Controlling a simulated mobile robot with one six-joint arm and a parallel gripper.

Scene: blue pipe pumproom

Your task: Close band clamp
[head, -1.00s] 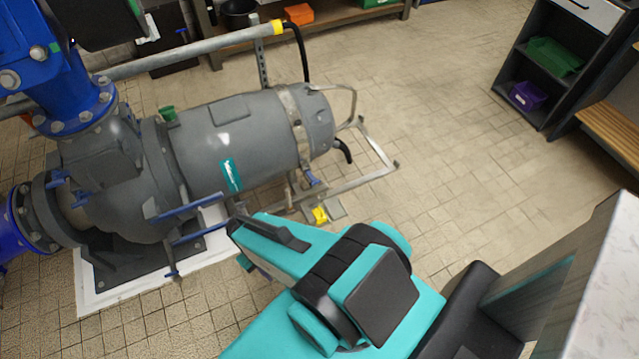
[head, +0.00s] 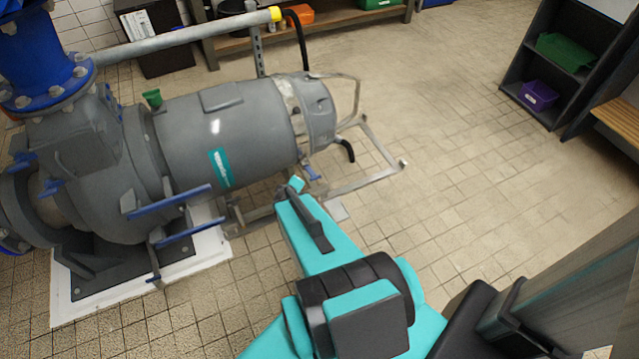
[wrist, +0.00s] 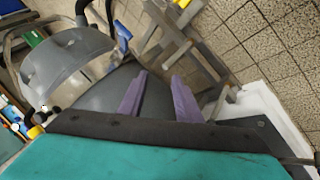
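The band clamp (head: 287,97) is a pale metal band around the grey motor (head: 215,125), near its right end. A blue lever (head: 312,172) hangs at its lower side. In the wrist view the lever (wrist: 123,32) stands out beside the motor, up and left of my gripper (wrist: 158,77). The two purple fingers are apart with nothing between them, and they do not touch the lever. In the head view my teal arm reaches toward the motor's underside and the fingers are mostly hidden. I cannot tell whether the clamp's ends meet.
A metal support frame (head: 375,160) and a black hose (head: 347,150) are close to the motor's right end. Blue bars (head: 175,200) stick out at the pump's lower side. Tiled floor (head: 440,130) is clear to the right, before a dark shelf (head: 550,60).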

